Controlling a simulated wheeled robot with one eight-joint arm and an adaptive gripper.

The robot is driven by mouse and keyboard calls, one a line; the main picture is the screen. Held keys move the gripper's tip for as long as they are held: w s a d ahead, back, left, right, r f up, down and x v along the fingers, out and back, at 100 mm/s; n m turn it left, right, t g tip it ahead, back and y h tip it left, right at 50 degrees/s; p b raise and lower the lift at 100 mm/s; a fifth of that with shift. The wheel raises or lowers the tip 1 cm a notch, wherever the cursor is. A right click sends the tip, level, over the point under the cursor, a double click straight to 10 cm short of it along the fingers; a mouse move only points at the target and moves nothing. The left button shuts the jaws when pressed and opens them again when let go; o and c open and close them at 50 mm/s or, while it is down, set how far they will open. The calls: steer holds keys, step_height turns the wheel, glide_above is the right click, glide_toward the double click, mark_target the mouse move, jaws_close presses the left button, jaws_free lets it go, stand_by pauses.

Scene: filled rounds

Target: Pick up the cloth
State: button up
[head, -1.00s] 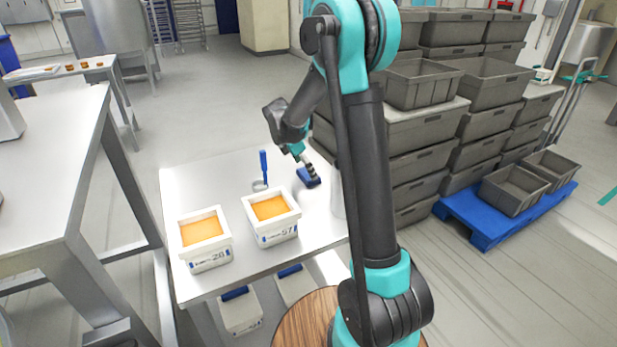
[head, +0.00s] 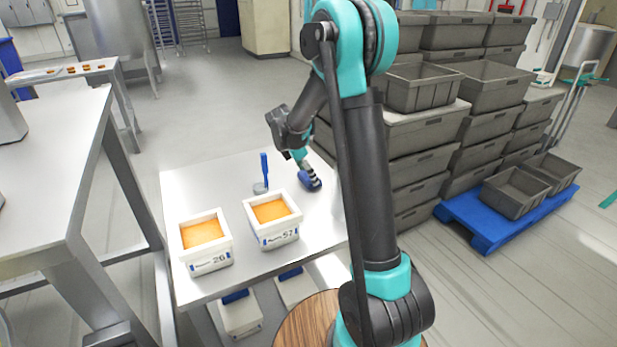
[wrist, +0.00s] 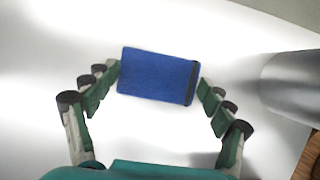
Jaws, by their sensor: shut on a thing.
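The cloth (head: 311,184) is a small blue folded pad at the back right of the steel table. In the wrist view the cloth (wrist: 155,75) shows as a blue rectangle with a dark band near its right end. My gripper (head: 306,172) points down at it from above. In the wrist view the two fingers of my gripper (wrist: 160,80) close on its left and right ends. I cannot tell whether the cloth touches the table or is slightly above it.
Two white tubs with orange contents, a left one (head: 207,256) and a right one (head: 274,232), stand in front on the table (head: 200,185). A blue-handled tool (head: 264,172) stands left of my gripper. A metal cylinder (wrist: 292,80) is close on the right.

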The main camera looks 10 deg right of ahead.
mark_target(308, 176)
step_height(308, 176, up, 20)
stand_by(0.5)
